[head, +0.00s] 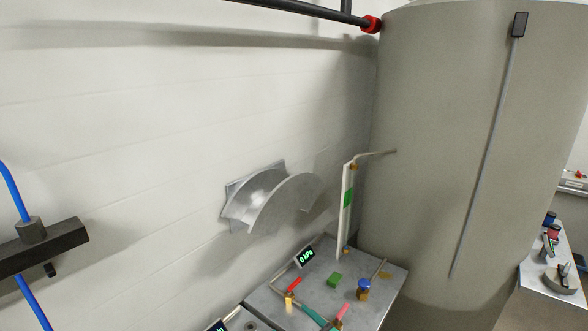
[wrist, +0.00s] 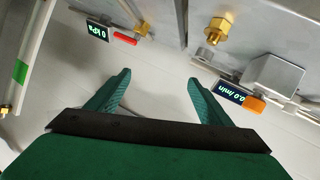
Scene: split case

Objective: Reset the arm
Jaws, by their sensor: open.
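My gripper (wrist: 158,84) shows in the wrist view with its two green fingers spread apart. Nothing is between the fingers except the pale surface far behind them. I cannot make out the gripper for sure in the head view. In the wrist view, a display reading 0 kPa (wrist: 98,31) with a red piece beside it is beyond the left finger. A display reading 0.0 l/min (wrist: 229,92) and an orange piece (wrist: 255,105) are to the right of the right finger.
A curved metal piece (head: 270,205) is on the white wall. A black block (head: 45,245) with blue hoses is at left. A brass fitting (wrist: 218,28) is in the wrist view.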

